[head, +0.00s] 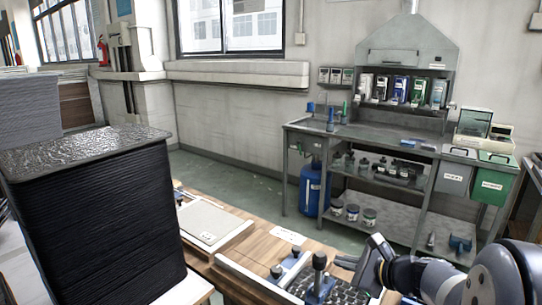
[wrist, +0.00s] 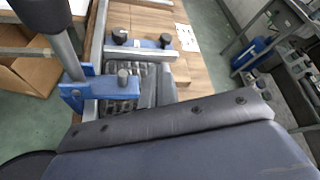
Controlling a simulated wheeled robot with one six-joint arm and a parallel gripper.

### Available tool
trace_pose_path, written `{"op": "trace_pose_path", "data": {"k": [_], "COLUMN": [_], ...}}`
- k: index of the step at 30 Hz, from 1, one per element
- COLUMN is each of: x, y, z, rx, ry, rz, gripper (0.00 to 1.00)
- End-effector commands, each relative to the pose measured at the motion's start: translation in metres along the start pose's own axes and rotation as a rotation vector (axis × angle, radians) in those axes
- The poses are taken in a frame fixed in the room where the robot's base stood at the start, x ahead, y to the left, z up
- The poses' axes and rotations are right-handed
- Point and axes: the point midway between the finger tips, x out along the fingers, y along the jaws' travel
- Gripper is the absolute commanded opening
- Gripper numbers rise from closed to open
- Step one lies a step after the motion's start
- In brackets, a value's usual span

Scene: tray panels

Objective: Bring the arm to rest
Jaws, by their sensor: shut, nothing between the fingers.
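My gripper (head: 344,262) is in the lower right of the head view, pointing left with its arm folded in from the right edge. It is shut and empty, and appears in front of the fixture bench. Below it is a clamping fixture with metal rails, blue clamps (head: 318,291) and a dark gridded panel (head: 345,291). In the wrist view the blue clamp (wrist: 105,88) with its upright lever stands at the left, and the gridded panel (wrist: 122,106) is partly hidden by a large dark grey shape across the bottom.
A tall stack of black panels (head: 105,220) stands at the left. A pale tray (head: 208,222) and a white card (head: 289,236) lie on the wooden bench (head: 250,246). A grey workbench (head: 385,148) with bins stands behind, across open floor. A cardboard box (wrist: 35,70) is at left.

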Motion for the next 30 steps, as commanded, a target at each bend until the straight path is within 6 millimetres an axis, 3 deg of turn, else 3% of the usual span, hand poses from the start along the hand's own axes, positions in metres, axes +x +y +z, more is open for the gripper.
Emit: {"op": "trace_pose_path", "data": {"k": [11, 30], "x": [0.005, 0.001], "y": [0.002, 0.008], "z": [-0.009, -0.006], "rx": [0.112, 0.109], "ry": [0.000, 0.008], "rz": [0.060, 0.083], "gripper": [0.00, 0.00]}}
